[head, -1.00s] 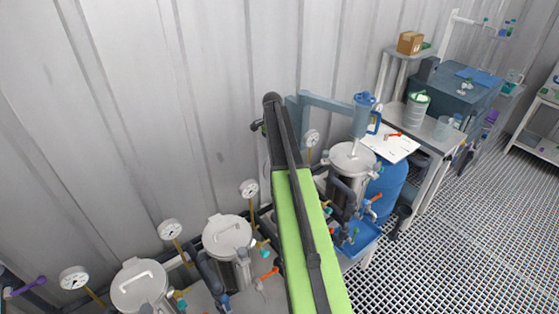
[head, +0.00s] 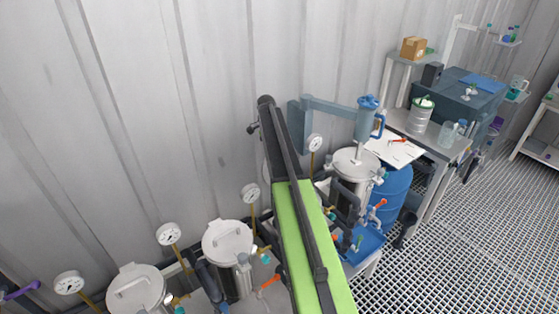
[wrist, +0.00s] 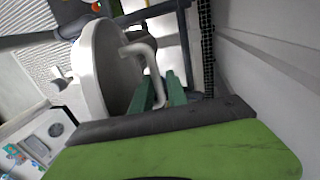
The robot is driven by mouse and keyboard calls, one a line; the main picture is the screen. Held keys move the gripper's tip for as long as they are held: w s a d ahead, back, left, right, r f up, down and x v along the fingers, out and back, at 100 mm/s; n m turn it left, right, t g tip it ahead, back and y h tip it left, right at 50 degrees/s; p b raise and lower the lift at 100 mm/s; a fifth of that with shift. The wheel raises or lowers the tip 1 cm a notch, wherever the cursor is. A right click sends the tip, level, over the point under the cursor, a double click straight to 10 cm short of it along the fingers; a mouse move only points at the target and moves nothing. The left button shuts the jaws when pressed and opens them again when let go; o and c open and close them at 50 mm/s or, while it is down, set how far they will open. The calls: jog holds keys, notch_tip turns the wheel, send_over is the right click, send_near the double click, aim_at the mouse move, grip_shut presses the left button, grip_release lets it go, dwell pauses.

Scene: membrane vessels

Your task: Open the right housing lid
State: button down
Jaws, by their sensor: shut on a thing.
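In the wrist view, a pale round lid (wrist: 92,68) shows nearly edge-on in the picture, with a bent bar handle (wrist: 148,62) on its face. My gripper (wrist: 160,92) has green fingers shut on that handle. The rightmost metal vessel (head: 346,200) there has a lid (head: 355,163) and stands right of the link. Two other lidded vessels, one nearer (head: 138,290) and one in the middle (head: 228,242), stand left of it with lids on.
Pressure gauges (head: 170,234) stand on thin pipes along the corrugated wall. A blue barrel (head: 392,190) and a bench are at right. Grating floor (head: 460,240) is open at lower right.

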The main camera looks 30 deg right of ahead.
jog(key=shift+w+a+f, duration=0.15)
jog(key=shift+w+a, duration=0.1)
jog(key=shift+w, duration=0.3)
jog(key=c, duration=1.6)
grip_release()
jog(key=shift+w+f, duration=0.1)
jog(key=shift+w, duration=0.05)
jog(key=shift+o, duration=0.7)
jog(key=shift+w+f, duration=0.15)
jog(key=p+v, duration=1.7)
jog(key=shift+s+r, duration=0.35)
